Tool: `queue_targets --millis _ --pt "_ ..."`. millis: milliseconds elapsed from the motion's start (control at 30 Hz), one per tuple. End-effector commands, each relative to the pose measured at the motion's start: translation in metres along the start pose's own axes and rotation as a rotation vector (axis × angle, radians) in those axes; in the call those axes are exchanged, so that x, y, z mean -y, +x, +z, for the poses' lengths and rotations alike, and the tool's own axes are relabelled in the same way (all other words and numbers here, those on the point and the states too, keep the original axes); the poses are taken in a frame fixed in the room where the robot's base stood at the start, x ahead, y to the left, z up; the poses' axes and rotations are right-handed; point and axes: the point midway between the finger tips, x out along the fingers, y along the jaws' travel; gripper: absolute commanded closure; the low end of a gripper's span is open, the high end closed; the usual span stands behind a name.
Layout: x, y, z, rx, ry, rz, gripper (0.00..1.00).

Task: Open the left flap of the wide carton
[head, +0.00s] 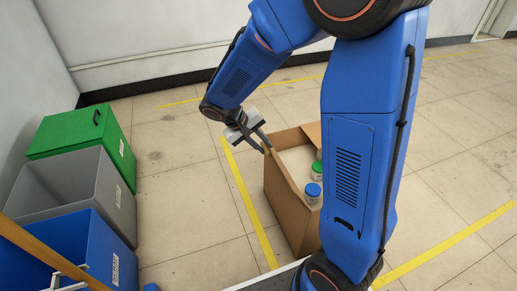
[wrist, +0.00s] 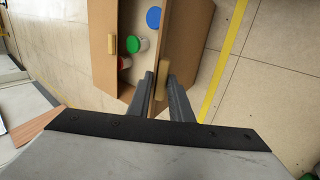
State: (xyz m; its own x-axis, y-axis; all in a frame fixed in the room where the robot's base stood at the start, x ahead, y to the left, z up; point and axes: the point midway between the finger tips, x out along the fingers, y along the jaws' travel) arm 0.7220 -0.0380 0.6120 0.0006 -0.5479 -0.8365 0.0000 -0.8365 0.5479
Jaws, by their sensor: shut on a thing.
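The wide carton (head: 285,209) is brown and stands on the floor, its top partly open so that jars show inside. In the wrist view its left flap (wrist: 190,32) is the brown panel on the right, beside the yellow floor line, and it has a pale tan tab (wrist: 161,80). My gripper (head: 266,147) is at the carton's left upper edge, its fingers shut on this tab. In the wrist view the other flap (wrist: 102,20) stands on the left with its own tan tab (wrist: 110,44). My arm hides the carton's right side in the head view.
Inside are a blue-lidded jar (head: 312,193), a green-lidded jar (head: 317,168) and a red-lidded jar (wrist: 125,62). Green (head: 80,140), grey (head: 80,190) and blue (head: 85,255) bins stand at the left. Tiled floor lies clear between bins and carton.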

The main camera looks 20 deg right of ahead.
Motion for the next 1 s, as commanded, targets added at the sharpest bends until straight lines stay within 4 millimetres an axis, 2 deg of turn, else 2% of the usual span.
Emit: queue_targets --millis 233,267,300,600,733,867,1000 --pt "-0.001 0.001 0.0 0.002 -0.001 0.004 1.0" --pt "-0.001 0.001 0.0 0.002 -0.001 0.004 0.76" --pt "-0.001 0.001 0.0 0.002 -0.001 0.004 0.67" --pt "-0.001 0.0 0.0 0.001 0.0 0.003 0.67" --pt "-0.001 -0.007 -0.001 -0.002 0.0 0.002 0.67" --pt "0.0 -0.024 -0.001 -0.002 0.001 0.002 0.67" --pt "0.0 -0.051 -0.001 -0.003 0.0 0.002 0.67"
